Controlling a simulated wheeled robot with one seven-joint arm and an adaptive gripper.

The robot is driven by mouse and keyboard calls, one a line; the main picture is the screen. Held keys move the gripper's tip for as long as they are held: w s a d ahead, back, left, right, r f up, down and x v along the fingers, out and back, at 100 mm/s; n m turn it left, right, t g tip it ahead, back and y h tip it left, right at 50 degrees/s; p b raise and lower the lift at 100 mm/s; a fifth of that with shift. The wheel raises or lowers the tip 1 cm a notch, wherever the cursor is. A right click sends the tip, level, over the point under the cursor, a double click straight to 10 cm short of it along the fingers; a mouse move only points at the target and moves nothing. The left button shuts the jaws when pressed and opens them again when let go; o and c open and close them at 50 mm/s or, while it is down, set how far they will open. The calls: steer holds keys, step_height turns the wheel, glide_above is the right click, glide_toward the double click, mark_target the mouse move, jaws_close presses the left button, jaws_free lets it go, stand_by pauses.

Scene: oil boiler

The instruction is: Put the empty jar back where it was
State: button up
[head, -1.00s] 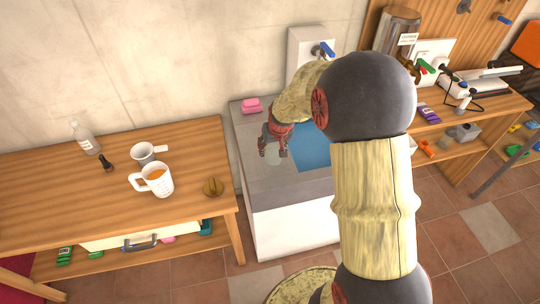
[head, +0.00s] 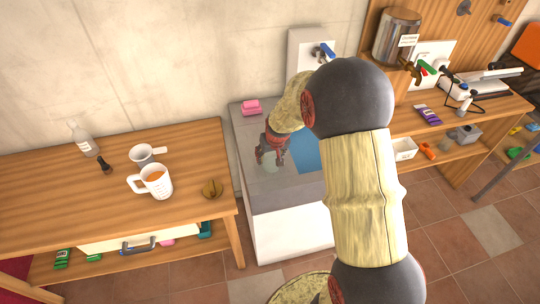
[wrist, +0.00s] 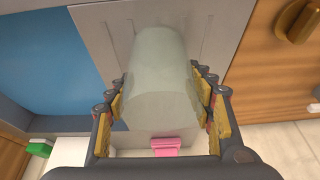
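The empty jar (wrist: 160,85) is clear, slightly greenish glass. In the wrist view it sits between the yellow finger pads of my gripper (wrist: 160,98), which press against both sides. In the head view my gripper (head: 272,148) is over the left part of the grey sink counter (head: 245,160), with the jar (head: 270,166) faintly visible below it. I cannot tell whether the jar touches the counter.
A wooden table (head: 60,190) on the left holds a measuring cup (head: 155,182), a small metal pot (head: 141,153), a bottle (head: 83,140) and a brown knob-like object (head: 211,189). Pink soap (head: 251,106) lies at the counter's back. A blue basin (head: 307,152) is right of my gripper.

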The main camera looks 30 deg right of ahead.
steer(key=o, duration=0.3)
steer(key=shift+r, duration=0.3)
steer(key=a+p+v, duration=0.1)
steer(key=a+v, duration=0.1)
steer(key=v, duration=0.8)
steer(key=s+a+f+p+v, duration=0.1)
steer(key=a+p+v, duration=0.1)
steer(key=v, duration=0.7)
steer(key=s+a+r+n, duration=0.1)
steer(key=s+a+r, duration=0.2)
steer(key=s, duration=0.4)
steer(key=s+a+r+n+t, duration=0.1)
steer(key=s+a+r, duration=0.3)
steer(key=s, duration=0.3)
steer(key=s+a+r+n+y, duration=0.1)
steer(key=s+a+r, duration=0.3)
steer(key=s, duration=0.3)
steer(key=shift+s+a+r, duration=0.15)
steer(key=shift+s+r, duration=0.05)
steer(key=shift+s, duration=0.1)
